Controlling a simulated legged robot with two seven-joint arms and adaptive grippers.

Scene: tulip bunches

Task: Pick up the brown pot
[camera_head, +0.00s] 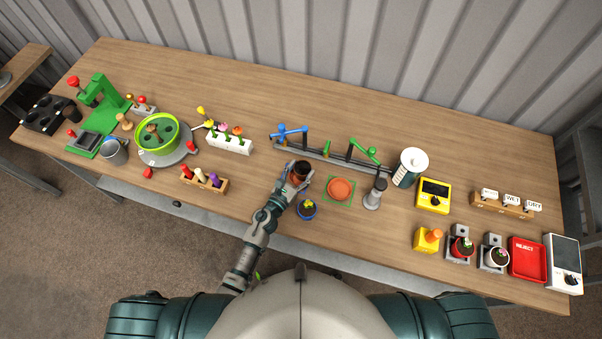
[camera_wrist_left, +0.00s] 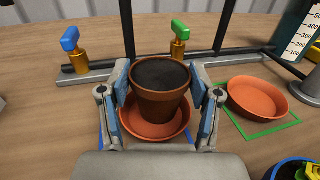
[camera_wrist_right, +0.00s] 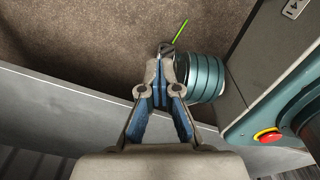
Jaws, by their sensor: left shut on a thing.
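The brown pot (camera_head: 302,169), filled with dark soil, is at the middle of the bench. My left gripper (camera_head: 298,180) is shut on it, with blue-padded fingers on both sides of the pot (camera_wrist_left: 159,103) in the left wrist view. The pot is upright over a terracotta saucer (camera_wrist_left: 137,131); I cannot tell whether it touches the saucer. My right gripper (camera_wrist_right: 162,65) is shut and empty, with its fingertips together, away from the bench top.
Another terracotta saucer (camera_head: 341,189) on a green-outlined square is right of the pot. A blue pot with a yellow flower (camera_head: 307,209) is close in front. A rail with a blue tap (camera_head: 289,132) and a green tap (camera_head: 364,151) runs behind.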

